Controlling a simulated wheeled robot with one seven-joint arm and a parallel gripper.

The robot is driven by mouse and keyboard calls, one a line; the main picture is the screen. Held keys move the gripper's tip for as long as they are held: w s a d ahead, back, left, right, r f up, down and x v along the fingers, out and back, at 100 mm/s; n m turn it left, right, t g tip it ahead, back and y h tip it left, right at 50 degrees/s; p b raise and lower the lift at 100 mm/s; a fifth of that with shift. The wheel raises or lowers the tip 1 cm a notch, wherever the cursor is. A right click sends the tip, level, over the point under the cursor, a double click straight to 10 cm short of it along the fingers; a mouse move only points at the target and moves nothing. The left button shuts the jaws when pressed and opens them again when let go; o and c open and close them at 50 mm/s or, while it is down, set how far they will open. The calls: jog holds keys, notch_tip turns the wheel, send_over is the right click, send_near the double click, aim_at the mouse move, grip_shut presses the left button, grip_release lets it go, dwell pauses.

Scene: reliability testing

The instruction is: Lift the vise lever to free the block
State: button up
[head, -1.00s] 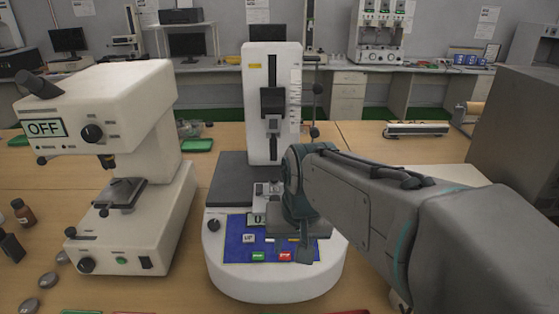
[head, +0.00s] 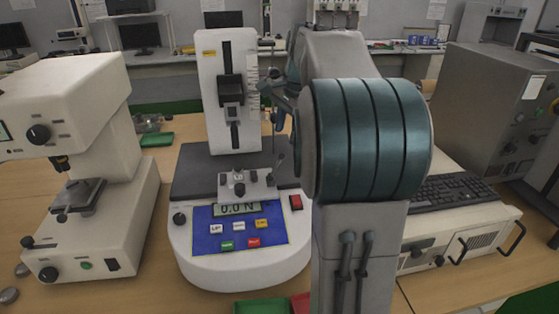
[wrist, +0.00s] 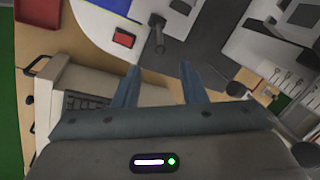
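The small light-grey vise (head: 258,188) sits on the dark plate of the white test stand in the head view. A small piece with a dark round spot, possibly the block (head: 239,187), is at its left part; I cannot tell how it is clamped. A dark thin lever (head: 277,164) rises at the vise's right side. In the wrist view a grey rod with a thick round end (wrist: 158,36), probably this lever, lies ahead of my fingers. My gripper (wrist: 162,80) is open and empty, apart from the rod. In the head view my arm hides most of it.
The stand's white column (head: 226,130) rises behind the vise. Its blue panel (head: 205,240) has a display reading 0.0 N. A white microscope-like machine (head: 75,150) stands left. A keyboard (head: 450,190) lies on a white case at right.

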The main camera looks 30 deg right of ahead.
aim_at(281, 155)
jog(key=x, duration=1.1)
grip_shut()
